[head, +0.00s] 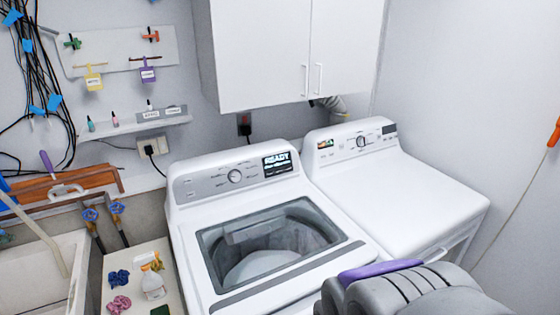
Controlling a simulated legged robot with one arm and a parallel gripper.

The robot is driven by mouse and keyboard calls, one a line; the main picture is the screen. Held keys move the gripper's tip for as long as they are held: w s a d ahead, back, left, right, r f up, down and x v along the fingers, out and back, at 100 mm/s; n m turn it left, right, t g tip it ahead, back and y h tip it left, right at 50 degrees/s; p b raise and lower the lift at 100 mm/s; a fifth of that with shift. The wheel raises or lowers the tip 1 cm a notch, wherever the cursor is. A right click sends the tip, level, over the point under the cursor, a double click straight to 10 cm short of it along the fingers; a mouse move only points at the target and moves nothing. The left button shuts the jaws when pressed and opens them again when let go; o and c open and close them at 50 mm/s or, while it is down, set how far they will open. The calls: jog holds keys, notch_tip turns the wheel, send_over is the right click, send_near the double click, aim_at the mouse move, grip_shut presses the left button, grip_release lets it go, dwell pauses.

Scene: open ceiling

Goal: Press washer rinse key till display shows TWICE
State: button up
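The washer (185,240) is the white top-loader at the centre, with a clear-topped lid over its drum. The rinse key cannot be told apart at this size. The dark display (278,164) on the panel's right reads READY, with smaller text below that I cannot make out. My gripper (385,282), grey with a purple strip, shows in part at the bottom right, in front of the washer and apart from the panel. Its fingertips cannot be made out.
A white dryer (405,190) stands right of the washer. A white cabinet (265,55) hangs above the washer's back. At left are a sink (40,275), a ledge with a spray bottle (153,283) and cloths, and a small wall shelf (130,128). Space above the washer's lid is clear.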

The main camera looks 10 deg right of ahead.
jog(key=shift+a, duration=0.15)
grip_shut()
dwell(0.9)
